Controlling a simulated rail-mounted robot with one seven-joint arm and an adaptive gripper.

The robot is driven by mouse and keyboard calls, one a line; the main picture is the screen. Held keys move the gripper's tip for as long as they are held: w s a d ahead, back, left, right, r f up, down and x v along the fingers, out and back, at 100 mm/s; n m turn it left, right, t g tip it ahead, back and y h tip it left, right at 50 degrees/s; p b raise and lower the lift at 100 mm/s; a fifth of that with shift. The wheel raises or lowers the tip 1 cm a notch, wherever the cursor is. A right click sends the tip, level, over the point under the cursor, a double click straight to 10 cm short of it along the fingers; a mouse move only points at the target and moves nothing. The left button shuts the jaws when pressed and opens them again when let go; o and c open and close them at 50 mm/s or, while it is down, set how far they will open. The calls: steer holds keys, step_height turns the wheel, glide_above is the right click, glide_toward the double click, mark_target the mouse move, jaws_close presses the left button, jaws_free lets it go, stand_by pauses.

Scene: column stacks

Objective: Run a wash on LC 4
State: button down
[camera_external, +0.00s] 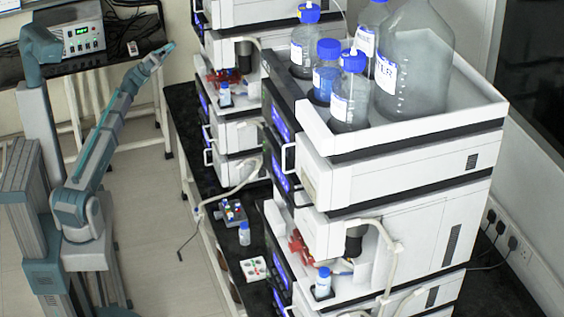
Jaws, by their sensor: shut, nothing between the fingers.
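Two white column stacks stand on the black bench, a near stack (420,217) at the right and a far stack (228,45) behind it. I cannot read which one is LC 4. Blue lit displays (279,166) show edge-on along the near stack's left front, and more (205,104) on the far stack. My gripper (164,50) is shut and empty, raised in the air left of the far stack and apart from it. Its fingertips are small in this view. Whatever the displays read is too small to tell.
Blue-capped bottles (350,105) and a large clear bottle (415,60) stand in the near stack's top tray (440,125). A vial rack (233,212), a small vial (244,234) and a white card (254,269) lie on the bench. A cable hangs over its front edge.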

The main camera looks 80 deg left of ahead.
mark_target(206, 47)
steer(key=w+a, duration=0.1)
steer(key=w, duration=0.7)
steer(key=shift+a, duration=0.35)
steer(key=shift+w, duration=0.1)
stand_by(1.1)
steer(key=shift+w+a+b, duration=0.1)
steer(key=shift+w+b, duration=0.2)
steer(key=shift+b, duration=0.2)
steer(key=shift+w+a, duration=0.1)
steer(key=shift+w, duration=0.3)
stand_by(0.6)
steer(key=shift+s, duration=0.1)
steer(key=shift+s+d+b, duration=0.2)
steer(key=shift+s+b, duration=0.25)
steer(key=shift+s, duration=0.25)
steer(key=shift+s, duration=0.1)
